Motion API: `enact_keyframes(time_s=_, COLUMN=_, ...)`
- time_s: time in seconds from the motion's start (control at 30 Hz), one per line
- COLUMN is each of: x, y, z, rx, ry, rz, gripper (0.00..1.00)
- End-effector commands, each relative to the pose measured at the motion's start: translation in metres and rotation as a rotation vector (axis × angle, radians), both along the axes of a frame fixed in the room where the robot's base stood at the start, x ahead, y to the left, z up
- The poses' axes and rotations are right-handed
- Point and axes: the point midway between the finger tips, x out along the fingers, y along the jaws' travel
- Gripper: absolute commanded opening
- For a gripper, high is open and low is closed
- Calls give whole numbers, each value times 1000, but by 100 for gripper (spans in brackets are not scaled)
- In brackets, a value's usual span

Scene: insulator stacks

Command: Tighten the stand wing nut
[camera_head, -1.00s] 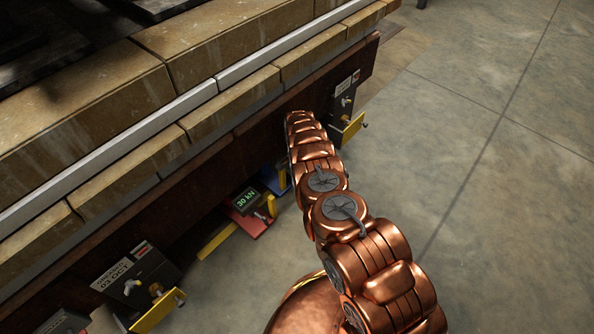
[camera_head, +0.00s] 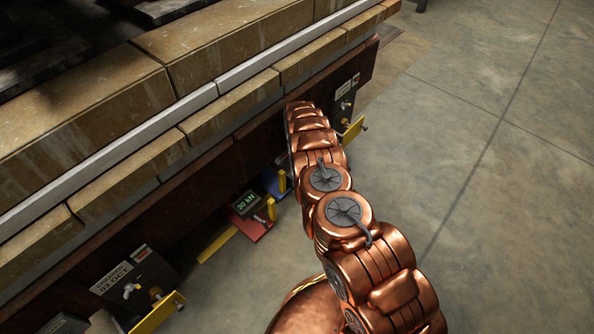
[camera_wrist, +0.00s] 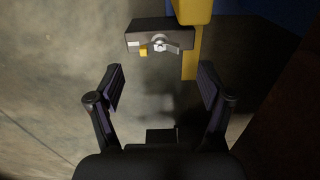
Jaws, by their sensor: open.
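A silver wing nut (camera_wrist: 160,43) sits on the face of a dark block (camera_wrist: 135,36) at the top of the wrist view. A small yellow piece (camera_wrist: 143,51) is beside it. A yellow upright (camera_wrist: 190,62) stands right behind the block. My gripper (camera_wrist: 161,84) is open and empty, its fingers spread below the block in the picture, with the wing nut ahead of the gap between them. No contact shows. In the head view my copper arm hides the gripper, and I cannot tell which fitting there bears this wing nut.
A long brick-edged ledge (camera_head: 215,65) runs along the left of the head view. The floor (camera_head: 490,220) on the right is clear.

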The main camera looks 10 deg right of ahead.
Motion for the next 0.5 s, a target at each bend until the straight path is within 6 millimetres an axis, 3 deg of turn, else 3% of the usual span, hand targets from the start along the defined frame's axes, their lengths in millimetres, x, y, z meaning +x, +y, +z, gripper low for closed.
enact_keyframes(time_s=0.5, x=1, y=1, z=60, rx=2, ry=-1, rz=0, gripper=79)
